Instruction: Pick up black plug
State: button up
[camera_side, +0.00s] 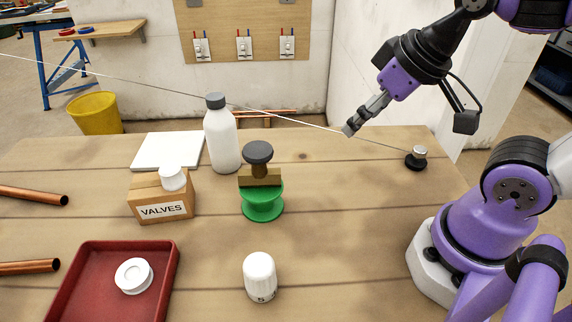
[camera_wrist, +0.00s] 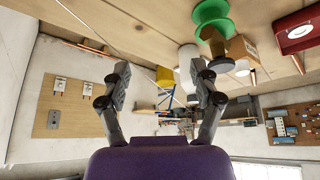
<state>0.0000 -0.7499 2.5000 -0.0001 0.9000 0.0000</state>
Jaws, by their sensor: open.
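A dark grey-black plug (camera_side: 258,153) with a round, mushroom-like head stands upright on a brown block (camera_side: 260,176). The block sits across a green spool-shaped stand (camera_side: 263,202) near the middle of the bench. In the wrist view, where the bench appears at the top, the plug (camera_wrist: 221,64) shows beside the right finger, below the green stand (camera_wrist: 212,14). My gripper (camera_side: 350,130) is open and empty, to the right of the plug and above the back of the bench. Its fingers (camera_wrist: 165,73) are spread wide in the wrist view.
A white bottle (camera_side: 222,140) with a grey cap stands behind the plug. A VALVES box (camera_side: 162,196) topped by a white piece is to its left. A white cylinder (camera_side: 259,276) stands in front, a red tray (camera_side: 70,292) front left. A small black-and-silver piece (camera_side: 416,158) lies right. A thin line crosses the back.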

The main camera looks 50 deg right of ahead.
jog(key=m+g, duration=0.1)
jog(key=g, duration=0.6)
send_near(421, 149)
jog(key=f, duration=0.4)
jog(key=shift+d, duration=0.25)
jog(key=f, duration=0.4)
jog(key=s+f, duration=0.1)
jog(key=f, duration=0.1)
jog(key=shift+a, duration=0.25)
jog(key=shift+c, duration=0.4)
grip_shut()
